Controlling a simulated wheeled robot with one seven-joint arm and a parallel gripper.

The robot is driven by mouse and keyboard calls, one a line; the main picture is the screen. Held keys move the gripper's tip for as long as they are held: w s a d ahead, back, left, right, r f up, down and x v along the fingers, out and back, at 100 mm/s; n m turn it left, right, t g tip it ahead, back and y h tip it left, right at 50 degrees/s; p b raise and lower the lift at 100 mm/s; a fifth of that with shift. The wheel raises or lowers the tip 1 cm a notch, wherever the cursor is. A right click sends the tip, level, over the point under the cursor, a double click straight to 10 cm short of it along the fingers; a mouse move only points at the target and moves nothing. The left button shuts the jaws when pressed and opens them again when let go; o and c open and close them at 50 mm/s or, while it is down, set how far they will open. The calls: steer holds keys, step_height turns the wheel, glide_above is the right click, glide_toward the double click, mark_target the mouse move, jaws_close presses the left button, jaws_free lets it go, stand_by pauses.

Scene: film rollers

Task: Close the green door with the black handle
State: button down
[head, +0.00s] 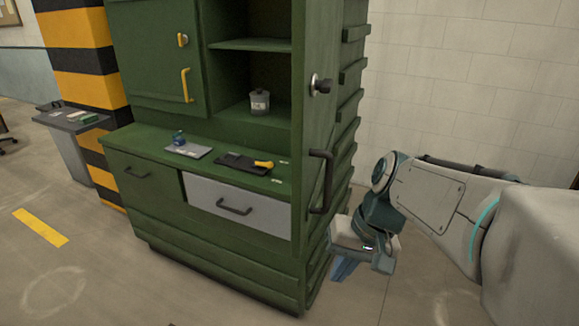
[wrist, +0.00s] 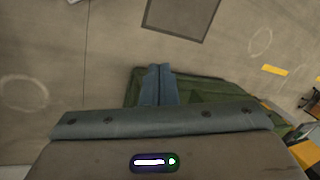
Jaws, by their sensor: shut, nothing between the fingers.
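The green door (head: 312,119) with the black handle (head: 320,181) stands open at the right of the green cabinet's upper part, swung out toward the camera and seen at a steep angle. A round black knob with a metal plate (head: 321,86) sits above the handle. My gripper (head: 342,270) is to the right of the door and lower than the handle, with its blue fingers pointing down. It holds nothing. In the wrist view the two fingers (wrist: 159,72) lie together, with a green surface behind them; I cannot tell which part of the cabinet it is.
The open compartment holds a grey canister (head: 260,101). A closed green door (head: 159,55) with yellow handle is at left. Several small items lie on the ledge. A grey drawer (head: 238,205) and a green one (head: 142,180) are below. Floor to the right is partly clear.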

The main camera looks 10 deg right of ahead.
steer(key=w+d+r+m+t+y+p, duration=0.1)
steer(key=w+d+r+y+p, duration=0.2)
steer(key=r, duration=0.5)
steer(key=w+d+r+m+t+y+p, duration=0.1)
steer(key=w+d+r+t+y+p, duration=0.15)
steer(key=d+r, duration=0.45)
steer(key=p, duration=0.1)
glide_toward(304, 201)
steer(key=shift+g+h, duration=0.25)
steer(key=shift+g, duration=0.1)
steer(key=x, duration=0.5)
steer(key=shift+w+d, duration=0.2)
steer(key=shift+w, duration=0.05)
steer(key=shift+w+a+f+p, duration=0.15)
steer(key=shift+w+a+p, duration=0.15)
steer(key=shift+a, duration=0.25)
